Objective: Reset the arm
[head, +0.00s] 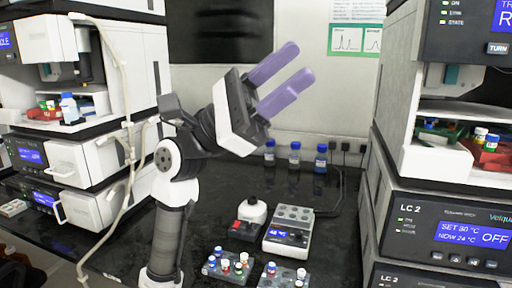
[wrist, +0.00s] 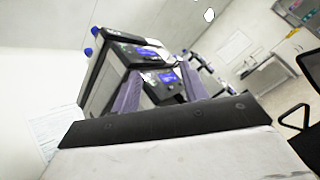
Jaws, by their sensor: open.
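My gripper (head: 280,82) is raised above the bench in the head view, at the upper middle. Its two purple fingers point up and to the right. They stand apart with nothing between them, and they touch nothing. My white and black arm rises from the lower left to hold it. In the wrist view the purple fingers of my gripper (wrist: 160,88) show in front of stacked instruments with blue screens (wrist: 125,50), which lie farther off and tilted in the picture.
Instrument stacks stand at the left (head: 85,160) and right (head: 440,225). On the dark bench (head: 320,255) are blue-capped bottles (head: 294,156), a grey device with a display (head: 288,232) and vial racks (head: 228,266). A loose tube (head: 130,130) hangs by the left stack, close to my arm.

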